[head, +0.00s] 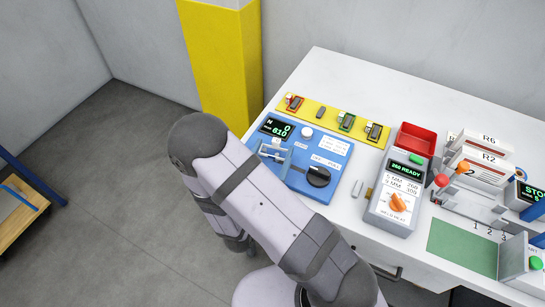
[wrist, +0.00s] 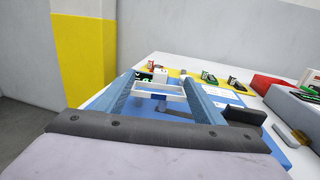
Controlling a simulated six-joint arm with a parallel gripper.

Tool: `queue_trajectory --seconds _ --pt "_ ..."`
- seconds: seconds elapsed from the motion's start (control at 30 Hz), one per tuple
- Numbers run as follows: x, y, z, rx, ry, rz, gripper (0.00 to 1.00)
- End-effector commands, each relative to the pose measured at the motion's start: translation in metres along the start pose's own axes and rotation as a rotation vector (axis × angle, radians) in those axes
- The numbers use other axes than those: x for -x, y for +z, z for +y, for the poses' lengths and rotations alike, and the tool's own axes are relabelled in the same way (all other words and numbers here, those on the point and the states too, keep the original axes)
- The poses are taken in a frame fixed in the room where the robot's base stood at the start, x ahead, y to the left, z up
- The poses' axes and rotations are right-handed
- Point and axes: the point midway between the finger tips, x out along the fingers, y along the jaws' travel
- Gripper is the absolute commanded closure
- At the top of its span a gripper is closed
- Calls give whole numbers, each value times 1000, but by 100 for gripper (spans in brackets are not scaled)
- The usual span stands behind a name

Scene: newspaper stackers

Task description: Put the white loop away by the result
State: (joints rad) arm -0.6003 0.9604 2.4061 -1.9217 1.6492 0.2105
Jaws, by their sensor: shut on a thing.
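The white loop (wrist: 162,94) is a thin rectangular frame. In the wrist view it spans the space between the two blue fingers of my gripper (wrist: 158,84), which is shut on it. In the head view my gripper (head: 273,153) is over the left part of a blue tester (head: 325,150), mostly hidden behind my arm. I cannot tell whether the loop touches the tester.
A yellow strip (head: 328,118) behind the tester carries several small coloured fixtures. A red tray (head: 416,138) stands right of it, behind a grey unit (head: 400,190) reading 260 READY. Racks labelled R6 and R2 (head: 488,157) and a green mat (head: 462,247) lie farther right.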

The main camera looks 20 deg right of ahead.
Motion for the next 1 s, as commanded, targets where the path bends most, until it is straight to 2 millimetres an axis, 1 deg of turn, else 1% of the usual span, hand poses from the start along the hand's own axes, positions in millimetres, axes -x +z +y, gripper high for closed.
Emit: queue_trajectory --seconds 0.03,0.1,0.27,0.63,0.8,0.83,0.9,1.0 --pt "0 -7 0 3 0 1 62" --pt "0 -15 0 3 0 1 62" --pt "0 -23 0 1 0 1 62" --pt "0 -26 0 -1 0 0 62" --pt "0 -31 0 -1 0 0 62" --pt "0 -30 0 -1 0 0 32" --pt "0 -30 0 -1 0 0 19" --pt "0 -30 0 -1 0 0 19"
